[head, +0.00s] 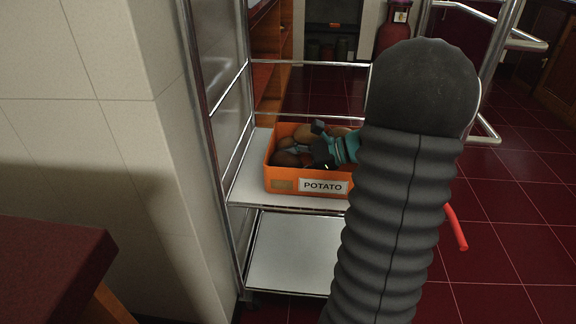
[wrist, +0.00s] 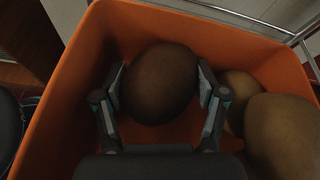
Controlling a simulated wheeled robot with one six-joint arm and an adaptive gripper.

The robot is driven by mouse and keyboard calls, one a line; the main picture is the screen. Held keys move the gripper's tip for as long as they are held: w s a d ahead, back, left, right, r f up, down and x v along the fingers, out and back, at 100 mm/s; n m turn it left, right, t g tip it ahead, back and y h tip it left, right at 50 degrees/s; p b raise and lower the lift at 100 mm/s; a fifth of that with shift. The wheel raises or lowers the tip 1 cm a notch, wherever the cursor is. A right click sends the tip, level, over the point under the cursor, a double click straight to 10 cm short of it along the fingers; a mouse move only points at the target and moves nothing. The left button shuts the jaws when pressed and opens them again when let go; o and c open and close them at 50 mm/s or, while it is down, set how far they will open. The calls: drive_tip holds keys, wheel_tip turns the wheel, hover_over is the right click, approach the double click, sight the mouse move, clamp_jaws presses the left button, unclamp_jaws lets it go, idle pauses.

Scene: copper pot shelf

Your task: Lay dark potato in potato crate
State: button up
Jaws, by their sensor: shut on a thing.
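The orange potato crate (head: 275,182) stands on the upper shelf of a metal rack in the head view, with a POTATO label on its front. In the wrist view its orange wall (wrist: 220,35) surrounds the gripper's fingers. My gripper (wrist: 160,88) is shut on the dark potato (wrist: 160,82), with one finger on each side. The potato is within the crate's walls; I cannot tell whether it touches the bottom. In the head view my gripper (head: 322,148) reaches into the crate, and my arm hides the crate's right side.
Lighter potatoes (wrist: 280,135) lie in the crate to the right of the held one. The metal rack (head: 240,200) has upright posts and rails close around the crate. A tiled wall (head: 90,120) stands at left, and a dark red table (head: 45,265) is at lower left.

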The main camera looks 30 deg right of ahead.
sight(300, 161)
drive_tip(key=o, duration=1)
drive_tip(key=shift+f, duration=0.1)
drive_tip(key=shift+o, duration=0.2)
drive_tip(key=shift+p+v, duration=0.35)
drive_tip(key=shift+v, duration=3.45)
